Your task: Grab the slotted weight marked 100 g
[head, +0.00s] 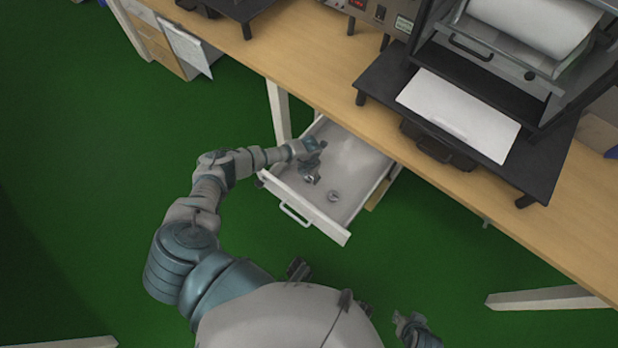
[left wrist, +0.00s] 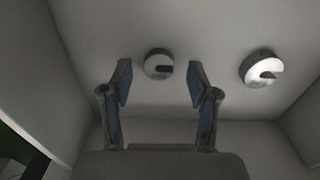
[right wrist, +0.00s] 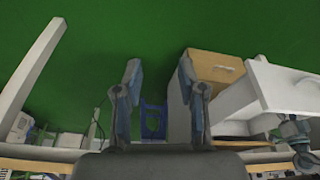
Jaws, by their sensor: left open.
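An open white drawer (head: 345,235) under the bench holds two metal slotted weights. In the left wrist view the smaller weight (left wrist: 158,65) lies on the drawer floor, framed between my open fingertips and beyond them. The larger weight (left wrist: 264,69) lies to its right, outside the fingers. One weight (head: 333,196) shows in the head view, right of my left gripper. I cannot read any mark on either weight. My left gripper (head: 315,163) is open and empty inside the drawer; it also shows in the left wrist view (left wrist: 160,82). My right gripper (right wrist: 160,78) is open and empty, away from the drawer.
The wooden bench top (head: 300,62) overhangs the drawer's back. A black stand (head: 375,80) with a machine is on it. The drawer walls surround my left gripper. A bench leg (head: 279,112) stands left of the drawer. Green floor (head: 90,190) is clear in front.

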